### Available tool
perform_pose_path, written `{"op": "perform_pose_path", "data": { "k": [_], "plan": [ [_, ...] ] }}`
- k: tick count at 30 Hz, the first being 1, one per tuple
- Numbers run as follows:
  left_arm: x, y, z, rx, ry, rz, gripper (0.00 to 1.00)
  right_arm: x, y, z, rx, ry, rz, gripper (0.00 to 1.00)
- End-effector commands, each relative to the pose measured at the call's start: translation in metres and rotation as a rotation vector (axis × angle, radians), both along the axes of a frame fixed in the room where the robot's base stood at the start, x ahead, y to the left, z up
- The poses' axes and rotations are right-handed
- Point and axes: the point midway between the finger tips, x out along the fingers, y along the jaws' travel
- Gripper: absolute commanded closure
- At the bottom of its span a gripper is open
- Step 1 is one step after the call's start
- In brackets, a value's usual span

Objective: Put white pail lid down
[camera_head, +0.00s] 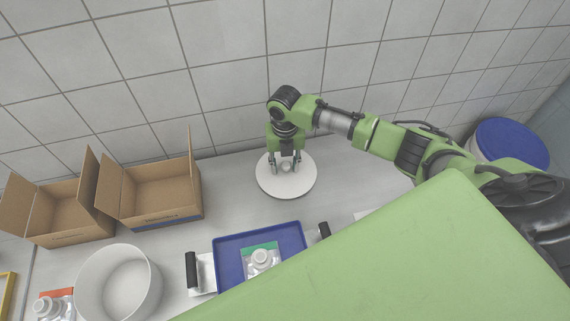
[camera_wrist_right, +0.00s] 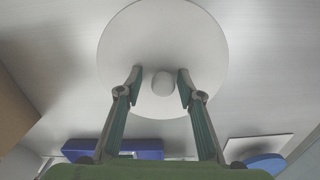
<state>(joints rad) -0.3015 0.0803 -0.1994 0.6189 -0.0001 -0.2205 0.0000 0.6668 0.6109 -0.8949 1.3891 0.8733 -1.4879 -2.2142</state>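The white pail lid (camera_head: 303,188) is a round disc with a small knob in its middle. It appears to lie flat on the grey counter near the back wall. It also shows in the right wrist view (camera_wrist_right: 163,30), with its knob (camera_wrist_right: 163,84). My right gripper (camera_head: 286,168) points down over the lid. In the wrist view its fingers (camera_wrist_right: 160,74) are apart on either side of the knob, with a gap visible on both sides. An open white pail (camera_head: 119,286) stands at the front left. My left gripper is not in view.
Two open cardboard boxes (camera_head: 165,190) (camera_head: 70,215) stand left of the lid. A blue tray (camera_head: 225,262) with a spouted pouch (camera_head: 261,262) is in front. Another pouch (camera_head: 52,306) lies front left. A blue-lidded drum (camera_head: 512,143) stands far right. The counter around the lid is clear.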

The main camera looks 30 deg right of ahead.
Motion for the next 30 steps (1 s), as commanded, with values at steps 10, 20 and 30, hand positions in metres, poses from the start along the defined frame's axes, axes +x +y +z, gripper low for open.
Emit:
{"op": "perform_pose_path", "data": {
  "k": [10, 20, 30],
  "plan": [
    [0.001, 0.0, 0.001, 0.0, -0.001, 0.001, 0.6, 0.0, 0.0, 0.005, 0.0, 0.0, 0.0, 0.64],
    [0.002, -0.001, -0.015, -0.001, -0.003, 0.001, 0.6, 0.001, 0.0, 0.067, -0.001, -0.004, 0.001, 0.64],
    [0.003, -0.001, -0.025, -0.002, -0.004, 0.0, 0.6, 0.0, 0.0, 0.118, 0.0, 0.0, -0.001, 0.64]
  ]
}}
